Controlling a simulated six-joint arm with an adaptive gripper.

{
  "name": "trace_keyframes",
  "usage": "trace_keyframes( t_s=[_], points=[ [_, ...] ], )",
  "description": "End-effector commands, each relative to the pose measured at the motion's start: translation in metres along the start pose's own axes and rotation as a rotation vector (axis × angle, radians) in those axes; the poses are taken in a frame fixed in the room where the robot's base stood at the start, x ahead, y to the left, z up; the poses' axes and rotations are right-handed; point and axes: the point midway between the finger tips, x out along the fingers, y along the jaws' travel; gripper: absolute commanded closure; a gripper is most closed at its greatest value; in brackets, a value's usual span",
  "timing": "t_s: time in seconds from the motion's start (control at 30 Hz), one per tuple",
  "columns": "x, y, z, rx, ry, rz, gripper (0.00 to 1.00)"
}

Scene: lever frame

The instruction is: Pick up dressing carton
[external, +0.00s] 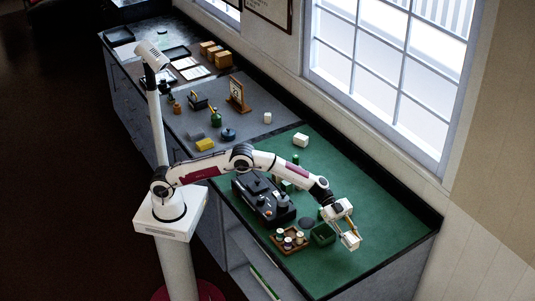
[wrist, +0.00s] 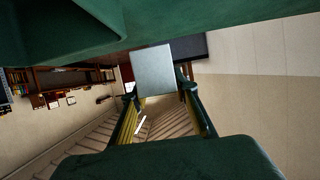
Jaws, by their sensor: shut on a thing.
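My gripper (external: 346,232) is at the right end of the green work surface, shut on a small white box that looks like the dressing carton (external: 350,241). In the wrist view the carton (wrist: 153,72) shows as a pale grey square face between the two yellow-sided fingers of my gripper (wrist: 160,98). The fingers hide its sides. It appears raised above the surface, though the exact height is hard to tell.
Another white box (external: 300,139) lies farther back. The green surface (external: 385,222) on the right is clear.

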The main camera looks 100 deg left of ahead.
Motion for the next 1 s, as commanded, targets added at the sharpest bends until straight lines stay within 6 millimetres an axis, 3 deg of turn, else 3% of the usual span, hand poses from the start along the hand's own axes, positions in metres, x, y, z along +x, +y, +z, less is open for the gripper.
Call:
trace_keyframes(
  t_s=[0.2, 0.4, 1.0],
  points=[
    [-0.012, 0.000, -0.030, 0.000, 0.001, 0.000, 0.90],
    [-0.019, 0.000, -0.046, 0.000, 0.001, 0.000, 0.90],
    [-0.020, 0.000, -0.049, -0.001, 0.000, 0.000, 0.90]
  ],
)
